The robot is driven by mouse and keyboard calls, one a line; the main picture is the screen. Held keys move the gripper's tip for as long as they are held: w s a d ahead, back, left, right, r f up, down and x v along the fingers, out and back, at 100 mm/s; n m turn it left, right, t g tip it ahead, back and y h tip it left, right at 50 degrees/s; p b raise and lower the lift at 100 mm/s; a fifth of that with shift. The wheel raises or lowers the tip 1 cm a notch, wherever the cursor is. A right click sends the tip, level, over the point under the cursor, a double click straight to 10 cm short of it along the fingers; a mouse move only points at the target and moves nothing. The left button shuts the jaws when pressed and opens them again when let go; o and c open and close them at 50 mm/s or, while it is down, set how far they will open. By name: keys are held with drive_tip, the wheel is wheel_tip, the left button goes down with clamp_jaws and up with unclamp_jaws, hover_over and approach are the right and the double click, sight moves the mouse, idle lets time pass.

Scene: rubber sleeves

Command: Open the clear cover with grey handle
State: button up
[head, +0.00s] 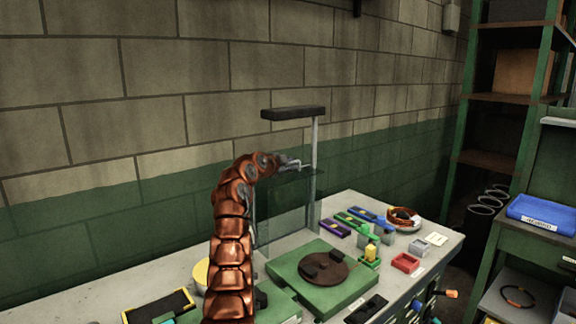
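A clear cover (292,207) stands above the back of a green base plate (345,296) on the workbench, seen as a faint see-through panel with a darker upper edge. It looks raised upright, though its outline is faint. I cannot make out its grey handle; it may be hidden by my gripper. My gripper (294,163) is at the end of my copper-coloured arm, at the upper edge of the clear panel. It is small and seen from the side, so I cannot tell whether it touches the panel or holds anything.
A dark round disc (323,268) lies on the green base. A grey post with a dark bar (293,113) rises behind. Coloured blocks, a red tray (406,263) and a wire coil (403,218) lie to the right. A yellow-black tray (158,308) is front left. The wall is close behind.

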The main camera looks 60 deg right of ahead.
sight(270, 185)
drive_tip(key=shift+a, duration=0.1)
drive_tip(key=shift+v, duration=5.95)
